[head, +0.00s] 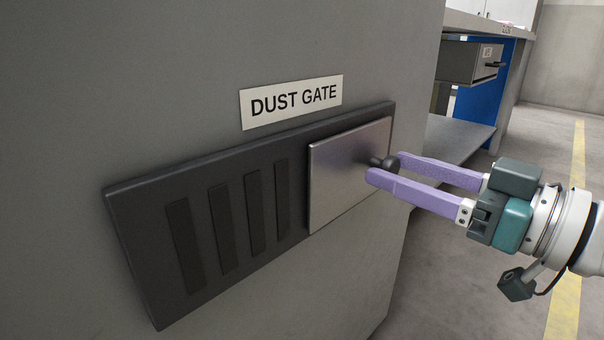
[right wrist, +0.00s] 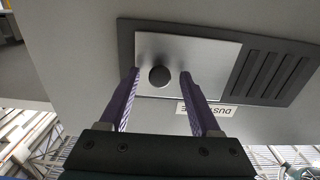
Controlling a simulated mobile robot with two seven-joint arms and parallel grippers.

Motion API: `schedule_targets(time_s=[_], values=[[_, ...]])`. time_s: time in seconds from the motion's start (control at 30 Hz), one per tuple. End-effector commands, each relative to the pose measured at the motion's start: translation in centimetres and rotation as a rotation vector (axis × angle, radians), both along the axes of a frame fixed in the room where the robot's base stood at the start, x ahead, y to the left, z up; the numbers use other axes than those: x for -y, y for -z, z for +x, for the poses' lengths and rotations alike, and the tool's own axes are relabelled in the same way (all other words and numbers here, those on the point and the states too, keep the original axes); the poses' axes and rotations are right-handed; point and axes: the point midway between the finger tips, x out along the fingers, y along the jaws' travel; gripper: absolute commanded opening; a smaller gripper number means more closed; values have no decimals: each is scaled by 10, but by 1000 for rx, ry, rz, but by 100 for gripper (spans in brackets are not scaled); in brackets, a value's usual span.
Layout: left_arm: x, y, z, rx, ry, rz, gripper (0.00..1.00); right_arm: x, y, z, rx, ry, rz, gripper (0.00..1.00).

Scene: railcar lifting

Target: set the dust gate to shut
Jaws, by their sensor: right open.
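The dust gate is a dark frame (head: 150,200) on a grey wall, under a white "DUST GATE" label (head: 291,101). Its silver sliding plate (head: 340,175) is at the right end, and several dark slots (head: 227,228) lie uncovered to its left. A round dark knob (head: 384,163) stands out from the plate. My right gripper (head: 383,168) is open, with its purple fingers at the knob. In the right wrist view the knob (right wrist: 159,76) shows between the fingertips, with gaps on both sides. My left gripper is not in view.
The grey wall (head: 60,100) ends just right of the frame. Beyond it are a bench with a drawer (head: 470,62), a blue panel (head: 485,100) and open floor with a yellow line (head: 565,300). The wall in front of the slots is clear.

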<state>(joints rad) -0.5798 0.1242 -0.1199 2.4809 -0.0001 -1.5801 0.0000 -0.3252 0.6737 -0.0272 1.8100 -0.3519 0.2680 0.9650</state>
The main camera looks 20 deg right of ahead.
Motion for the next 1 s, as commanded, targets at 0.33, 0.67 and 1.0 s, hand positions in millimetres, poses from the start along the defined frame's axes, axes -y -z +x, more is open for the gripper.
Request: schedule_targets(time_s=[0.33, 0.67, 1.0], values=[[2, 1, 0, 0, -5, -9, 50, -1, -1, 4, 0, 1, 0, 62], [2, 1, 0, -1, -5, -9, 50, -1, 0, 3, 0, 1, 0, 25], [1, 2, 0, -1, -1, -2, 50, -1, 0, 3, -1, 1, 0, 0]])
